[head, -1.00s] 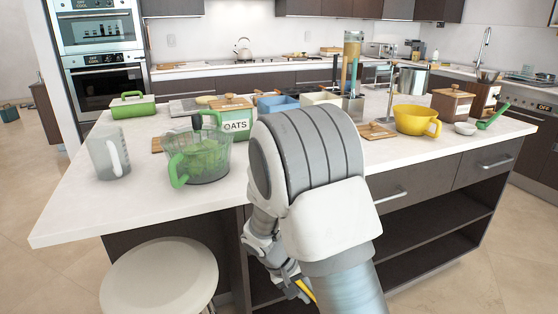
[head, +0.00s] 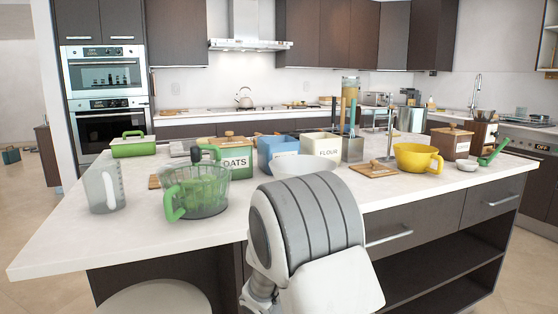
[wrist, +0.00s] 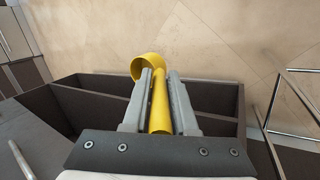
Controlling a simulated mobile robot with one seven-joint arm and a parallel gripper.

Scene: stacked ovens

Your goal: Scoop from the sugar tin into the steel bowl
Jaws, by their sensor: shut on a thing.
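In the wrist view my gripper (wrist: 161,76) is shut on the handle of a yellow scoop (wrist: 147,66), whose round cup sticks out past the fingertips. The scoop hangs over the floor beside open shelving. In the head view my gripper and the scoop are out of sight. A blue tin (head: 272,150) with an unreadable label stands between the OATS tin and the cream FLOUR tin; I cannot tell whether it is the sugar tin. A pale bowl (head: 302,163) on the counter is partly hidden by my arm; I cannot tell whether it is steel.
A green-handled jug (head: 195,188) and a pale jug (head: 103,190) stand on the left of the island (head: 90,235). A wooden board (head: 373,170), a yellow bowl (head: 414,158) and a brown tin (head: 450,143) stand right. A stool (head: 155,300) is in front.

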